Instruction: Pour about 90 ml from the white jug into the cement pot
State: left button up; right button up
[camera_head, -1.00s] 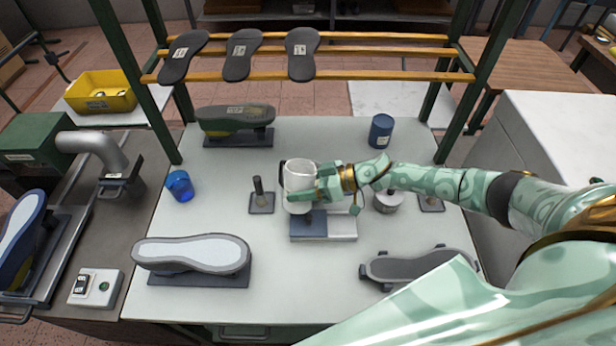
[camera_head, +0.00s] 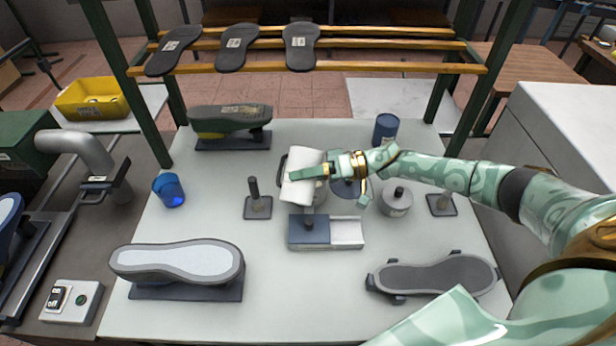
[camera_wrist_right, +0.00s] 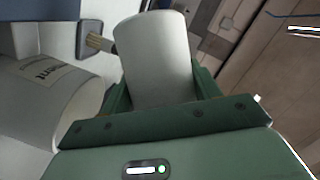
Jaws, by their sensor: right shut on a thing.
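The white jug (camera_head: 302,178) is held up, tilted, near the middle of the table in the head view. It also fills the middle of the right wrist view (camera_wrist_right: 158,62). My right gripper (camera_head: 308,173) is shut on it, with green fingers on either side. A grey-white pot (camera_head: 320,199) stands just below and behind the jug, mostly hidden by it and the gripper. A pale pot (camera_wrist_right: 45,95) with partly readable lettering shows at the left of the right wrist view. I cannot see any liquid or a stream. My left gripper is not in view.
A lidded grey pot (camera_head: 397,203) stands right of the gripper. A blue-and-silver block (camera_head: 310,231) lies in front. A brush stand (camera_head: 257,208), blue cup (camera_head: 170,190) and navy can (camera_head: 385,129) are around. Shoe forms occupy the front left (camera_head: 180,262) and front right (camera_head: 435,276).

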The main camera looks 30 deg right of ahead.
jog(key=shift+f+m+y+b, duration=0.3)
jog(key=shift+f+m+b, duration=0.15)
jog(key=shift+b, duration=0.2)
jog(key=shift+r, duration=0.15)
jog(key=shift+w+r+m+y+b, duration=0.1)
jog(key=shift+r+m+y+b, duration=0.3)
jog(key=shift+m, duration=0.45)
jog(key=shift+f+m+y, duration=0.2)
jog(key=shift+m+y, duration=0.1)
jog(key=shift+m, duration=0.5)
dwell(0.5)
jog(key=shift+w+r+m, duration=0.1)
jog(key=shift+r+m, duration=0.15)
jog(key=shift+m, duration=0.15)
dwell(0.6)
jog(key=shift+f+n+b, duration=0.4)
jog(key=shift+f+n, duration=0.1)
jog(key=shift+s+a+r+n+h+p, duration=0.15)
jog(key=shift+r+n+h+p, duration=0.15)
jog(key=shift+n+p, duration=0.15)
jog(key=shift+s+a+r+n+h+p, duration=0.1)
jog(key=shift+r+n+h+p, duration=0.15)
jog(key=shift+n, duration=0.3)
jog(key=shift+f, duration=0.25)
